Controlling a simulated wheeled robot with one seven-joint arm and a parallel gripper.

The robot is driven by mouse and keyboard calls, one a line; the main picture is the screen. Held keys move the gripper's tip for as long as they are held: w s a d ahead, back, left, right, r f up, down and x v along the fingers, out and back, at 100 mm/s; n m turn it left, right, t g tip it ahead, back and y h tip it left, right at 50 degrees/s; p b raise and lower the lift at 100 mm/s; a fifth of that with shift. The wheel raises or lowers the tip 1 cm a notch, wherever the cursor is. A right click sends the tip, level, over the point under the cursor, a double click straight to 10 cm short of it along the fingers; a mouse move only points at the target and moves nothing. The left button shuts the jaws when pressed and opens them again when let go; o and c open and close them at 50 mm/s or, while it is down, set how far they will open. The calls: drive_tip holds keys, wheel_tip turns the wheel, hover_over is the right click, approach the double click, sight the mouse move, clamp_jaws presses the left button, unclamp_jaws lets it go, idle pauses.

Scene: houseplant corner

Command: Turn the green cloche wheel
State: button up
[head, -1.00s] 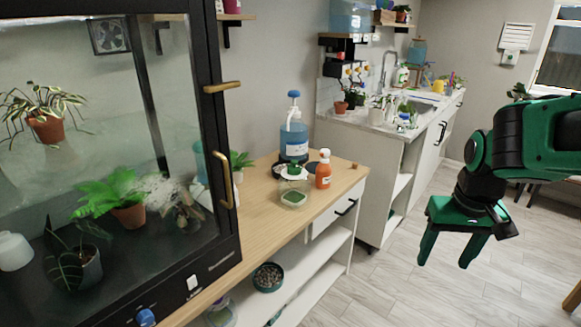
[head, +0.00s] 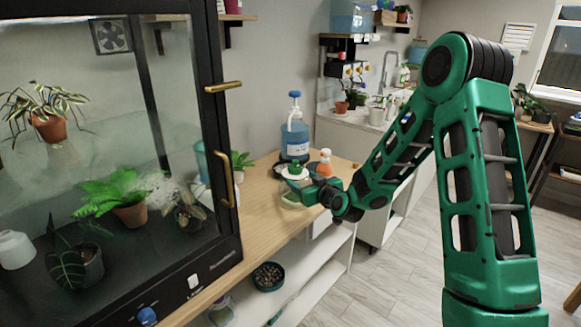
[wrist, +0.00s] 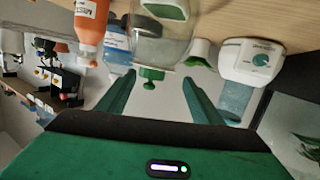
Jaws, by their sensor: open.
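The green cloche wheel (wrist: 150,76) shows in the wrist view as a small knob on the end of a clear cloche (wrist: 160,48), with something green and white inside. In the head view the cloche (head: 290,198) stands on the wooden counter, partly hidden by my gripper (head: 302,190). In the wrist view my gripper (wrist: 160,84) is open and empty. Its two green fingers lie on either side of the wheel, with visible gaps; I cannot tell whether the wheel is fully between the tips in depth.
An orange spray bottle (head: 325,162) stands close beside the cloche, and a blue pump jug (head: 294,138) behind it. A white device with a teal dial (wrist: 250,62) is near the right finger. A glass plant cabinet (head: 120,170) fills the left; the wooden counter (head: 255,225) is bare in front.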

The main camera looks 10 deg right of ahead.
sight(293, 165)
drive_tip(key=shift+w+a+f+m+t+h, duration=0.1)
drive_tip(key=shift+w+m+t+h, duration=0.05)
drive_tip(key=shift+w+m+t, duration=0.25)
drive_tip(key=shift+w+a+f+m+t+h, duration=0.15)
drive_tip(key=shift+w+m+t, duration=0.15)
drive_tip(key=shift+w+t, duration=0.2)
drive_tip(key=shift+w+d+r+m+t+h, duration=0.2)
drive_tip(key=shift+w+m+t+h, duration=0.15)
drive_tip(key=shift+m+t+h, duration=0.2)
drive_tip(key=w, duration=1)
drive_tip(key=shift+w+a, duration=0.3)
